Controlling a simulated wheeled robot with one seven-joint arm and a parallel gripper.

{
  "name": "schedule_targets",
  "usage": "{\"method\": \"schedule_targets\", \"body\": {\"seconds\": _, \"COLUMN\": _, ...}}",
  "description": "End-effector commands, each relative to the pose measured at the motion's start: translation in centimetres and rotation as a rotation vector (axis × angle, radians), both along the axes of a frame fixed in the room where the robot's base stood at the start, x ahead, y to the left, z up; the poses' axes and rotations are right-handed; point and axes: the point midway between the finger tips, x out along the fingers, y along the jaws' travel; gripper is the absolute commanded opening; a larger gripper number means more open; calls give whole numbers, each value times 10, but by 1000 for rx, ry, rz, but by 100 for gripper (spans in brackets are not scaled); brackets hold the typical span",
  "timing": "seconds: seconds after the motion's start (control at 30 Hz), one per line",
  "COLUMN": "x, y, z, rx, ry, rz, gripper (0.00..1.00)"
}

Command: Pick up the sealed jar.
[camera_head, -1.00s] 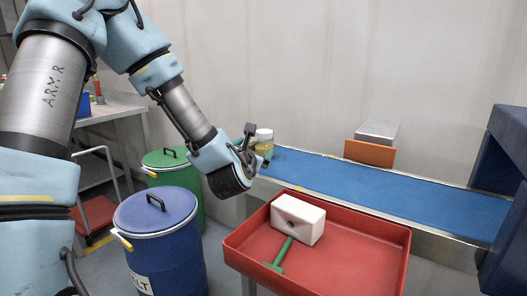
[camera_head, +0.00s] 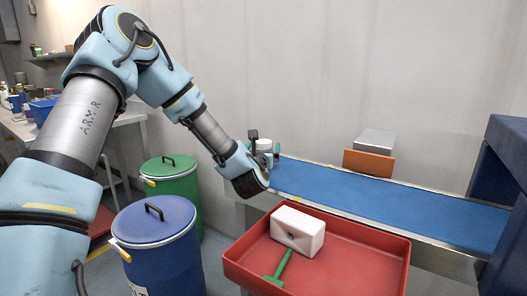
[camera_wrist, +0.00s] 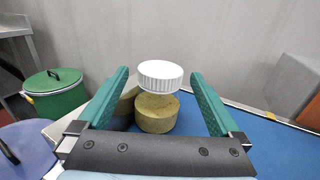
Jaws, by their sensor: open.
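The sealed jar has a white ribbed lid (camera_wrist: 160,74) and an olive-brown lower part (camera_wrist: 157,113). It stands upright at the left end of the blue conveyor belt. In the head view, its white lid (camera_head: 264,144) shows behind my gripper (camera_head: 262,155), which hides most of the jar. In the wrist view, my gripper (camera_wrist: 159,80) is open, with its green fingers on either side of the jar. Gaps show between both fingers and the jar.
The conveyor belt (camera_head: 380,198) runs right from the jar. A red tray (camera_head: 345,262) in front holds a white block (camera_head: 298,228) and a green-handled tool (camera_head: 279,268). Blue (camera_head: 160,245) and green (camera_head: 172,182) lidded drums stand left. An orange box (camera_head: 368,163) is behind the belt.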

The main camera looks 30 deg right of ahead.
Motion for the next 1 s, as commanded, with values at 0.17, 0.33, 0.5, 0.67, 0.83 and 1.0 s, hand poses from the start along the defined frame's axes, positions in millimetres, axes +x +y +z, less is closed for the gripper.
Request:
{"method": "schedule_targets", "body": {"seconds": 0.17, "x": 14, "y": -10, "z": 1, "rx": 0, "ry": 0, "rz": 0, "gripper": 100}}
{"method": "schedule_targets", "body": {"seconds": 0.33, "x": 15, "y": -10, "z": 0, "rx": 0, "ry": 0, "rz": 0, "gripper": 100}}
{"method": "schedule_targets", "body": {"seconds": 0.5, "x": 15, "y": -10, "z": 0, "rx": 1, "ry": -1, "rz": 0, "gripper": 89}}
{"method": "schedule_targets", "body": {"seconds": 0.67, "x": 15, "y": -10, "z": 0, "rx": 1, "ry": -1, "rz": 0, "gripper": 71}}
{"method": "schedule_targets", "body": {"seconds": 0.83, "x": 15, "y": -10, "z": 0, "rx": 1, "ry": -1, "rz": 0, "gripper": 52}}
{"method": "schedule_targets", "body": {"seconds": 1.0, "x": 15, "y": -10, "z": 0, "rx": 1, "ry": -1, "rz": 0, "gripper": 32}}
